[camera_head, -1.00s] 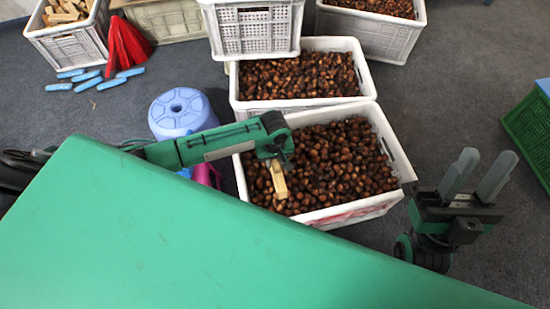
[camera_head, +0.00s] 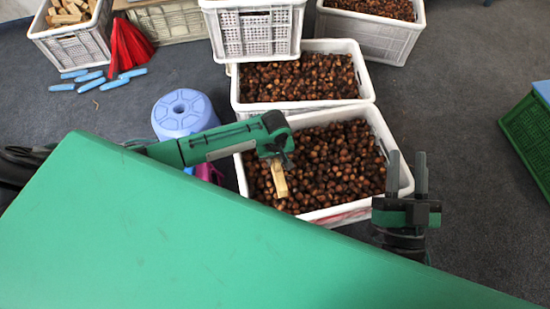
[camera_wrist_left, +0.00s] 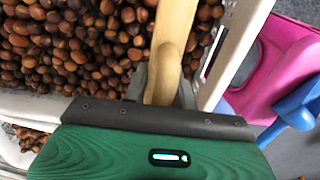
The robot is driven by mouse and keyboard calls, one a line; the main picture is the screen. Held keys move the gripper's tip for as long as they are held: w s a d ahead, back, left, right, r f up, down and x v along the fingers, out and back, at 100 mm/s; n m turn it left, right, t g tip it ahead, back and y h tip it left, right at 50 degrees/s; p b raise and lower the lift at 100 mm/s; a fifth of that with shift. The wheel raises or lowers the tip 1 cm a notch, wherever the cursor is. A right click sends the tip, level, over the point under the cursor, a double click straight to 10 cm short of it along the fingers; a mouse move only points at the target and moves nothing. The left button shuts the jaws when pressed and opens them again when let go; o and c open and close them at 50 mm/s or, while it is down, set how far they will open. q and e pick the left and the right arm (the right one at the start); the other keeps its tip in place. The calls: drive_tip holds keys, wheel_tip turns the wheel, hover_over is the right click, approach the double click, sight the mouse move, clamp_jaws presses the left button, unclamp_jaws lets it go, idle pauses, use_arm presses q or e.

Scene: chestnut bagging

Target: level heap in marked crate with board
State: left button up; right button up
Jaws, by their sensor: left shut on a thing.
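The near white crate (camera_head: 403,172) is full of brown chestnuts (camera_head: 335,165), with a red patch partly showing on its front wall. My left gripper (camera_head: 279,166) is over the left part of this crate, shut on a pale wooden board (camera_head: 279,182). In the left wrist view the board (camera_wrist_left: 172,45) runs up from between the fingers along the crate's inner side, with chestnuts (camera_wrist_left: 75,45) beside it. Its far end is out of view there. My right gripper (camera_head: 407,175) is beside the crate's right end, fingers apart and pointing up, with nothing between them.
A second chestnut crate (camera_head: 369,88) stands right behind. A blue stool (camera_head: 182,113) is to the left, with pink and blue items (camera_wrist_left: 290,75) near the crate. A green surface (camera_head: 180,240) covers the front. A green crate (camera_head: 530,130) is far right; floor between is clear.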

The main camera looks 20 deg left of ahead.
use_arm(q)
drive_tip(key=shift+r+p, duration=0.7)
drive_tip(key=shift+p, duration=0.1)
drive_tip(key=shift+r+p, duration=0.5)
drive_tip(key=shift+p, duration=0.15)
use_arm(e)
drive_tip(key=s+a+f+g, duration=0.1)
drive_tip(key=s+f+g, duration=0.1)
drive_tip(key=f+g, duration=0.2)
drive_tip(key=s+a+f+g, duration=0.1)
drive_tip(key=f+g, duration=0.3)
drive_tip(key=f, duration=0.5)
drive_tip(key=shift+s+a+n+g+h, duration=0.3)
drive_tip(key=shift+s+a+g+h, duration=0.1)
drive_tip(key=shift+s, duration=0.4)
use_arm(q)
drive_tip(key=shift+r, duration=0.1)
use_arm(e)
drive_tip(key=shift+f, duration=0.1)
